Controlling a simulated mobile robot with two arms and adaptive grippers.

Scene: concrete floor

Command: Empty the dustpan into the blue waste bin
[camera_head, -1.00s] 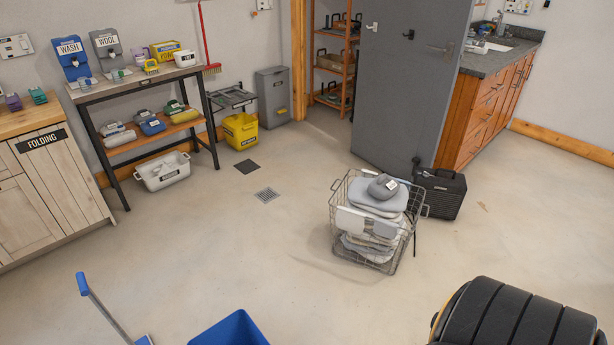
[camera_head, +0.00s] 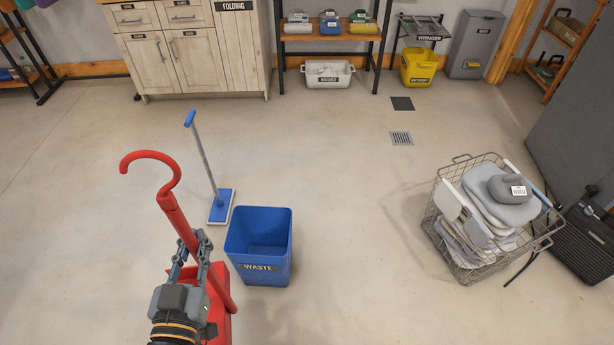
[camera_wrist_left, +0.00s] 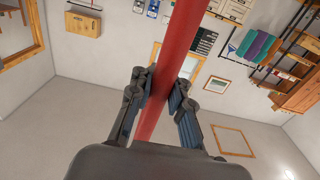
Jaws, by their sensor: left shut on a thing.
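The blue waste bin (camera_head: 262,238), labelled WASTE, stands upright and open on the floor. Its visible inside looks empty. My left gripper (camera_head: 190,262) is shut on the red handle of the dustpan (camera_head: 219,318), just left of the bin. The handle leans up to the left and ends in a hook. The red pan is low beside the bin, partly hidden by my gripper and the bottom picture edge; its contents cannot be seen. The left wrist view shows the red handle (camera_wrist_left: 150,118) between the fingers. My right gripper is out of view.
A blue-headed mop (camera_head: 221,206) stands just behind and left of the bin. A wire basket (camera_head: 484,245) full of grey items stands at the right, near a black box (camera_head: 590,235). Cabinets (camera_head: 190,55) line the back wall. The floor between bin and basket is clear.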

